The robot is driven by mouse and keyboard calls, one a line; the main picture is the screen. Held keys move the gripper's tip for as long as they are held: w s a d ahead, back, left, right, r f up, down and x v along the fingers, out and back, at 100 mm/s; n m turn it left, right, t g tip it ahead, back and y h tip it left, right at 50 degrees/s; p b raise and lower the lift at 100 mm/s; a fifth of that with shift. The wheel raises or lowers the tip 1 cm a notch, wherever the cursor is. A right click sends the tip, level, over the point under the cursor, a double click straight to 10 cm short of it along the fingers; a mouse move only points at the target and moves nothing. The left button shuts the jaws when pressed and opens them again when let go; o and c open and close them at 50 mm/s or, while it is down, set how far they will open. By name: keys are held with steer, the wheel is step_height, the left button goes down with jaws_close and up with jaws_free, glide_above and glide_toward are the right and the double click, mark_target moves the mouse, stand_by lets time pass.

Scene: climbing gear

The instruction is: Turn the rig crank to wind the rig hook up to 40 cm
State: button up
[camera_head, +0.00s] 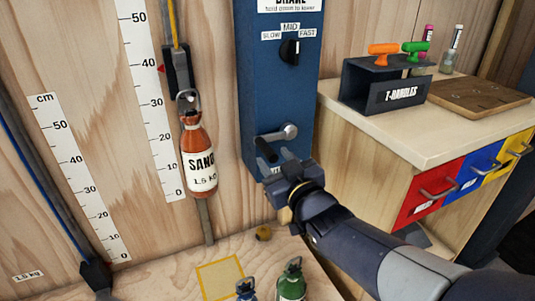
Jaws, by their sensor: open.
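The rig crank (277,134) is on the front of the blue post, with a metal arm and a black grip at its left end. My gripper (277,164) is open just below the crank, its fingertips close to the black grip; I cannot tell whether they touch it. The rig hook (187,100) hangs on a dark carriage (178,68) and carries an orange sand bottle (199,158) marked 1.5 kg. A red pointer (161,69) on the carriage stands slightly below the 40 mark of the taller centimetre scale (150,100).
A brake knob (290,50) sits higher on the post. To the right, a counter (370,128) holds a T-handles rack (385,88) and a wooden board (478,97). Blue (246,289) and green (292,281) bottles stand below, beside a yellow-outlined square (220,277).

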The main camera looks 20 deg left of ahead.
mark_target(268, 151)
steer(key=shift+b+x, duration=0.3)
steer(key=shift+x, duration=2.05)
steer(key=shift+c, duration=0.4)
jaws_close()
